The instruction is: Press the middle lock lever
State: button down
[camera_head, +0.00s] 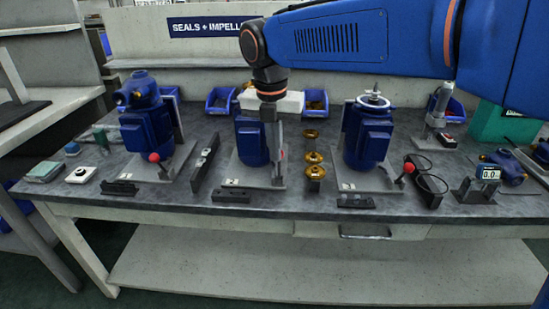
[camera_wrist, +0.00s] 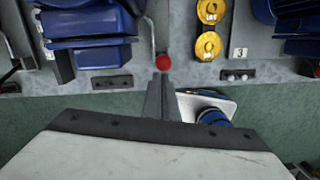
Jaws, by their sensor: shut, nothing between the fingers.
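The middle pump (camera_head: 252,142) is a blue unit on a grey base plate. Its lock lever has a red ball knob (camera_head: 282,155), partly hidden behind my fingers in the head view. In the wrist view the red knob (camera_wrist: 162,62) shows just beyond my fingertips. My gripper (camera_head: 278,150) points down in front of the middle pump, with its fingers shut and empty. The shut fingers also show in the wrist view (camera_wrist: 161,78). The fingertips look very close to the knob; I cannot tell whether they touch it.
The left pump (camera_head: 146,130) and right pump (camera_head: 367,135) have red-knobbed levers (camera_head: 154,157) (camera_head: 409,168). Brass parts (camera_head: 313,157) stand in a row right of the middle lever. A black block (camera_head: 233,196) lies at the bench's front edge. Blue bins (camera_head: 221,100) stand behind.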

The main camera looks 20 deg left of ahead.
jog(key=shift+w+a+r+g, duration=0.15)
jog(key=shift+w+a+g, duration=0.05)
jog(key=shift+w+g, duration=0.65)
jog(key=shift+w+a+r, duration=0.1)
jog(key=shift+w+a, duration=0.05)
jog(key=shift+w, duration=0.5)
jog(key=w, duration=0.2)
jog(key=shift+w+a+f, duration=0.2)
jog(key=shift+w+a, duration=0.1)
jog(key=shift+w, duration=0.1)
jog(key=shift+f, duration=0.15)
notch_tip(320, 180, up, 12)
jog(key=a, duration=0.1)
jog(key=shift+w+a, duration=0.15)
jog(key=shift+a, duration=0.05)
